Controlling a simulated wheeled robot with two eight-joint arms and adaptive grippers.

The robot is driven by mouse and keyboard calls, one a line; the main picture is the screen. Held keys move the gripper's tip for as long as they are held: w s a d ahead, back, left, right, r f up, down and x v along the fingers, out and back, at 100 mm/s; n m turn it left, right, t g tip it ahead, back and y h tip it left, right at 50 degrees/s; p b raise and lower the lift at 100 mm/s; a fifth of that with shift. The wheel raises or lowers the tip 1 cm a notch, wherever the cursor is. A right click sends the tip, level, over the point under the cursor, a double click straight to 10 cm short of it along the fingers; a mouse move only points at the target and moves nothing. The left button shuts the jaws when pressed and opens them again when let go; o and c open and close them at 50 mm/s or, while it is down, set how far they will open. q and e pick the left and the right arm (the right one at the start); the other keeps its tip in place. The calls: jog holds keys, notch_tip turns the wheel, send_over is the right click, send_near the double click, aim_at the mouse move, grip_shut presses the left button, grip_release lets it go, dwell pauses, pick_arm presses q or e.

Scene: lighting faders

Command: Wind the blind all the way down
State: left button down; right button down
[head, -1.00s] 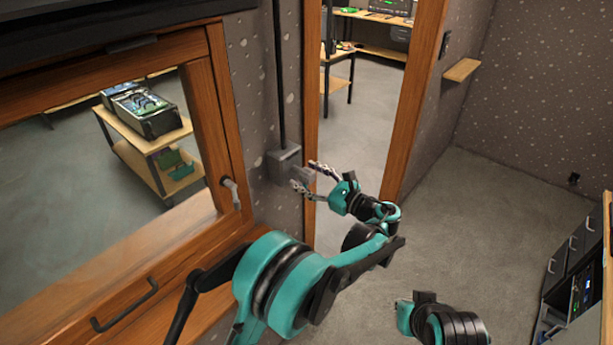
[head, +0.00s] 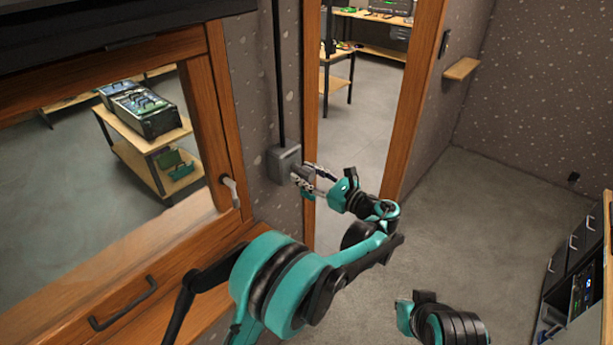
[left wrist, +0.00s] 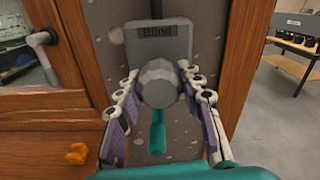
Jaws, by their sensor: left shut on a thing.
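The blind's grey winder box (head: 284,162) is fixed to the speckled wall between window and doorway. In the left wrist view the box (left wrist: 158,38) reads "Blind", with a grey faceted knob (left wrist: 160,82) on its front. A teal bar (left wrist: 157,132) shows just below the knob. My left gripper (head: 308,180) is shut on the knob, one finger on each side of it; it also shows in the left wrist view (left wrist: 160,88). At the window's top a dark housing (head: 110,22) shows, with the glass below uncovered. My right gripper's fingers are not in view.
A wooden window frame (head: 226,110) with a light handle (head: 230,188) is left of the box. A dark pull handle (head: 124,305) is below the window. A wooden door frame (head: 412,110) is right of my gripper. The floor at right is open.

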pick_arm(q)
jog(key=m+b, duration=0.1)
jog(key=m, duration=0.2)
jog(key=shift+m+b, duration=0.5)
jog(key=shift+m, duration=0.9)
jog(key=shift+r, duration=0.1)
jog(key=c, duration=1)
grip_release()
jog(key=shift+o, duration=0.2)
jog(key=shift+s, duration=0.1)
jog(key=v, duration=1.2)
